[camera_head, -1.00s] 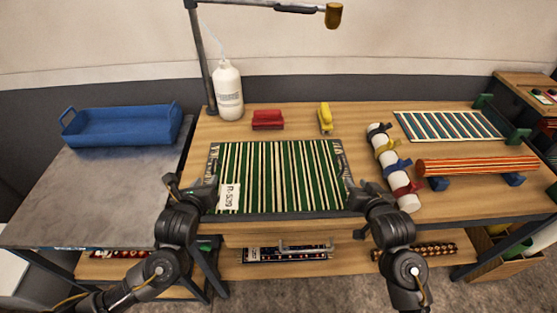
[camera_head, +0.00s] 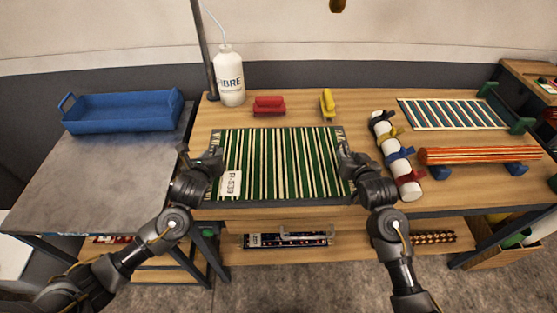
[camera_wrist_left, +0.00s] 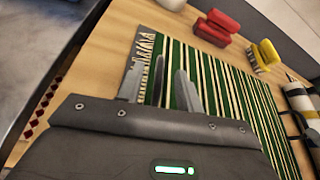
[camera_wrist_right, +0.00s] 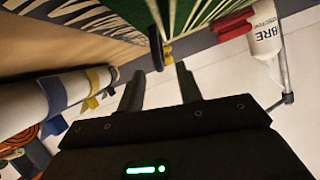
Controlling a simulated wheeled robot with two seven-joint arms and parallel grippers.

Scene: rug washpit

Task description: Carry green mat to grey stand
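The green mat (camera_head: 280,160), with cream stripes, fringed ends and a white label, lies flat on the wooden table. My left gripper (camera_head: 201,156) is open at its left end. In the left wrist view the fingers (camera_wrist_left: 157,88) are apart over the fringe, with a thin upright piece between them. My right gripper (camera_head: 346,156) is at the mat's right end. In the right wrist view its fingers (camera_wrist_right: 158,88) are apart, with a dark upright piece just beyond them. The grey stand (camera_head: 100,180) appears to be the grey-topped table at the left.
A blue tray (camera_head: 125,112) sits at the back of the grey top. Behind the mat stand a white bottle (camera_head: 230,80), a red brush (camera_head: 268,106) and a yellow one (camera_head: 327,104). A white roll with straps (camera_head: 396,160) lies close right of my right gripper. The front of the grey top is clear.

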